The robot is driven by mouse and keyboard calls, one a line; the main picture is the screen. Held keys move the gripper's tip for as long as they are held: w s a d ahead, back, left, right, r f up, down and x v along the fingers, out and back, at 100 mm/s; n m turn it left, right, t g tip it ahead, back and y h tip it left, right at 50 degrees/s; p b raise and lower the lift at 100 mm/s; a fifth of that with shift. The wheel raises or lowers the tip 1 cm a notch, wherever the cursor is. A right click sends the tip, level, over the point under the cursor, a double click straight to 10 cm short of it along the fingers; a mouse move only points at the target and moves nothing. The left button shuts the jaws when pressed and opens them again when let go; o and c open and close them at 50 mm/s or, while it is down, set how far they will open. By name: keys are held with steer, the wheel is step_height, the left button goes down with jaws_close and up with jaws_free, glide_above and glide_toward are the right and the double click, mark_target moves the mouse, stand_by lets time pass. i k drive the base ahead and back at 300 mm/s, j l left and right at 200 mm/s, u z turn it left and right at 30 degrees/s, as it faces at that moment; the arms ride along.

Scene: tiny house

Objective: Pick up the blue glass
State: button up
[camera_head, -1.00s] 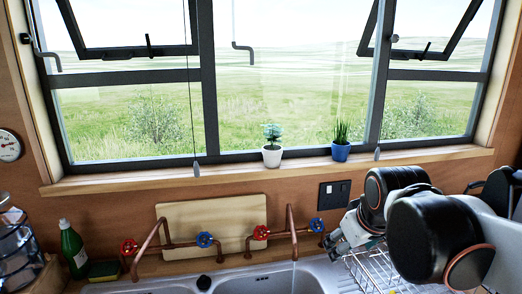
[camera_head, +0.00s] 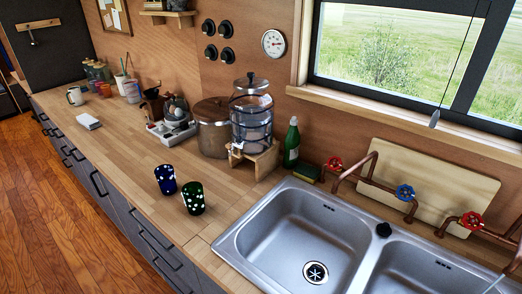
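The blue glass (camera_head: 166,179) stands on the wooden countertop left of the sink in the head view. It is dark blue with light spots. A similar dark green glass (camera_head: 193,198) with light spots stands close to it, to the right and nearer the sink. Nothing hides the blue glass. My gripper is not in view now.
The steel sink (camera_head: 235,246) lies right of the glasses. A glass water dispenser (camera_head: 251,126) on a wooden stand, a large pot (camera_head: 213,140) and a green bottle (camera_head: 291,143) stand behind them. The wooden counter (camera_head: 110,150) is clear left of the glasses.

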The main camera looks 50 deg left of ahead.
mark_target(167, 180)
steer(key=u, duration=2.6)
steer(key=i+j+z, duration=0.2)
steer(key=z, duration=0.15)
steer(key=i+j+z, duration=0.1)
steer(key=j+z, duration=0.3)
steer(key=i+j+z, duration=0.1)
steer(key=j+z, duration=0.65)
steer(key=i+j, duration=0.1)
steer(key=l, duration=0.25)
